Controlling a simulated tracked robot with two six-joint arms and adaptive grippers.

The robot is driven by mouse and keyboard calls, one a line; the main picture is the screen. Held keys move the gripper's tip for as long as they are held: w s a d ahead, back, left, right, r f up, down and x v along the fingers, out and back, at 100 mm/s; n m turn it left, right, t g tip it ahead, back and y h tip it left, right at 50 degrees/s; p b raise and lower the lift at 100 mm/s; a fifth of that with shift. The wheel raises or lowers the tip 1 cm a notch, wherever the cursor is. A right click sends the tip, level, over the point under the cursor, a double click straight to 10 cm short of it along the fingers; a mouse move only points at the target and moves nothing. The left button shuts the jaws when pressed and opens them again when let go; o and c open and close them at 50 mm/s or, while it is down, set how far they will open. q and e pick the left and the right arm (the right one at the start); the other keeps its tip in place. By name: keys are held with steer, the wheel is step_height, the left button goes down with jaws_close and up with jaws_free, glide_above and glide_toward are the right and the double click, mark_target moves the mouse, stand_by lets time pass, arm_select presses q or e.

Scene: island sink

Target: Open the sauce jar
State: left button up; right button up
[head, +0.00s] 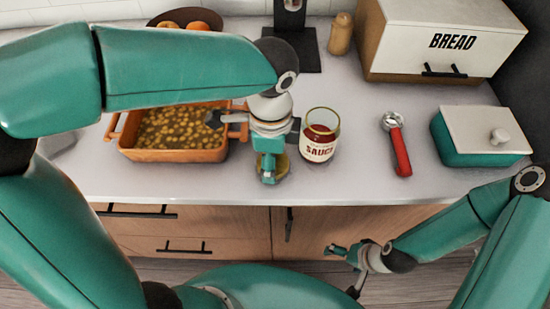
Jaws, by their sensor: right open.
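The sauce jar (319,149) stands upright on the counter, right of my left gripper. Its glass mouth shows no lid, and red sauce is visible inside. My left gripper (268,170) points down just left of the jar, apart from it. A gold round piece that looks like a lid (284,168) is at its fingertips, partly hidden by them. I cannot tell whether the fingers grip it or whether it rests on the counter. My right gripper (346,268) is open and empty, low in front of the wooden cabinet doors, below the counter's front edge.
An orange pan (186,155) of food with a spoon (213,119) stands left of my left gripper. A red-handled tool (400,150), a teal lidded box (458,150) and a bread box (400,50) are to the right. The counter between jar and red-handled tool is clear.

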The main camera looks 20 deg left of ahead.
arm_select(q)
steer(key=shift+f, duration=0.25)
steer(key=shift+f, duration=0.2)
steer(key=o, duration=1.3)
steer(key=shift+r, duration=0.1)
step_height(320, 180, up, 12)
steer(key=shift+r+p, duration=0.15)
steer(key=shift+p, duration=0.65)
